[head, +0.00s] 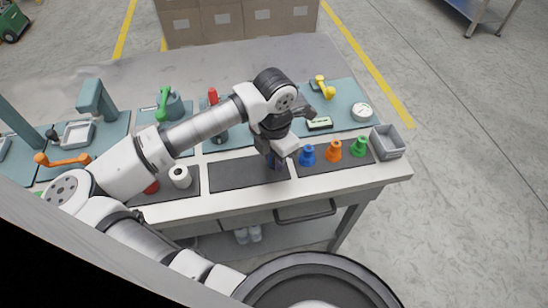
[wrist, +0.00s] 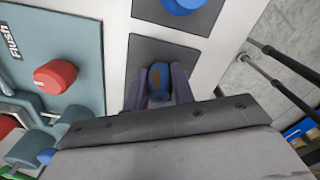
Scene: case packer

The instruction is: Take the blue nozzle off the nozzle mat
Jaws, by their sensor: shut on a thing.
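The blue nozzle (head: 307,155) stands upright at the left end of the dark nozzle mat (head: 322,169), beside an orange nozzle (head: 334,149) and a green nozzle (head: 358,147). My gripper (head: 276,162) is just left of the blue nozzle, low over the right end of the middle mat (head: 232,176). In the wrist view my gripper (wrist: 158,96) is shut on a small blue piece (wrist: 159,72) with a brownish patch; what it is I cannot tell. A separate blue top (wrist: 183,4) shows at the upper edge of the wrist view.
A grey bin (head: 388,142) stands at the bench's right end. A white roll (head: 180,177) and a red piece (head: 152,188) stand on the left mat. Behind are a yellow-handled device (head: 325,88), a round white dial (head: 362,111) and a red knob (wrist: 55,77). The middle mat's left part is clear.

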